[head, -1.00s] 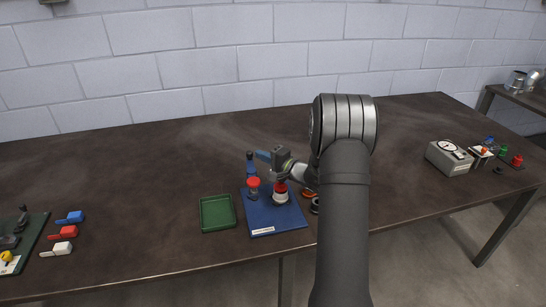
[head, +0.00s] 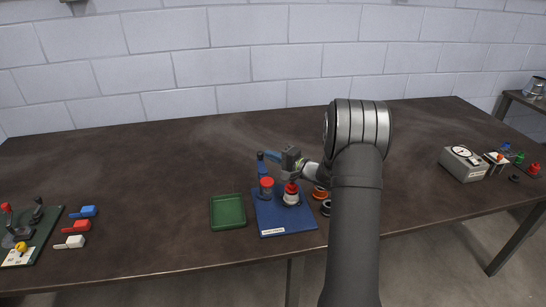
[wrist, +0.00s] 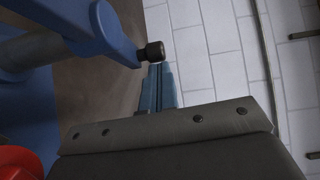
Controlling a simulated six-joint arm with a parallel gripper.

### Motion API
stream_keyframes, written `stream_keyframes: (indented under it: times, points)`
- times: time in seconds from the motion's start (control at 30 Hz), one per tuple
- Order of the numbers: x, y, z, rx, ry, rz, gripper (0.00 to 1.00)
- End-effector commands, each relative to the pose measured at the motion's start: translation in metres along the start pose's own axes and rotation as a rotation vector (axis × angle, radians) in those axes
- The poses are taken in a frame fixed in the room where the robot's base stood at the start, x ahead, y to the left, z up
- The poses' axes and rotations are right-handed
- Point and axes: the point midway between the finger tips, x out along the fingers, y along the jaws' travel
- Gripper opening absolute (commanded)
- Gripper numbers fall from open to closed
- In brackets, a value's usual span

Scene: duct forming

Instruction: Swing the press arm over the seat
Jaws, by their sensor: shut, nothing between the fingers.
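The blue press stand (head: 262,171) rises at the back left of a blue base plate (head: 270,226). In the wrist view the blue press arm (wrist: 105,25) crosses the upper left and ends in a dark knob (wrist: 152,52). My gripper (head: 272,156) is shut and empty beside the top of the stand. Its blue-grey fingers (wrist: 158,90) show close by the knob; I cannot tell whether they touch. A red-capped grey cylinder (head: 267,187) stands in front of the stand. A white part with a red top (head: 291,196) stands right of it; the seat beneath is not clearly visible.
A green tray (head: 228,225) lies left of the base plate. Orange and dark rings (head: 320,194) lie right of it, near my arm. Coloured blocks (head: 76,227) and a dark green board (head: 36,240) are at far left. A grey dial box (head: 463,163) is at right.

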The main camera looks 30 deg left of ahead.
Motion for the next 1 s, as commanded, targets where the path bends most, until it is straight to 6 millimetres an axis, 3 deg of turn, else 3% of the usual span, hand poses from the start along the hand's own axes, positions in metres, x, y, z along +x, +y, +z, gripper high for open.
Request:
stream_keyframes:
  times: [0.27,1.0]
  points:
    - [0.010,0.000,0.001,-0.007,-0.158,-0.006,0.00]
    - [0.045,-0.001,0.027,-0.029,-0.831,-0.027,0.00]
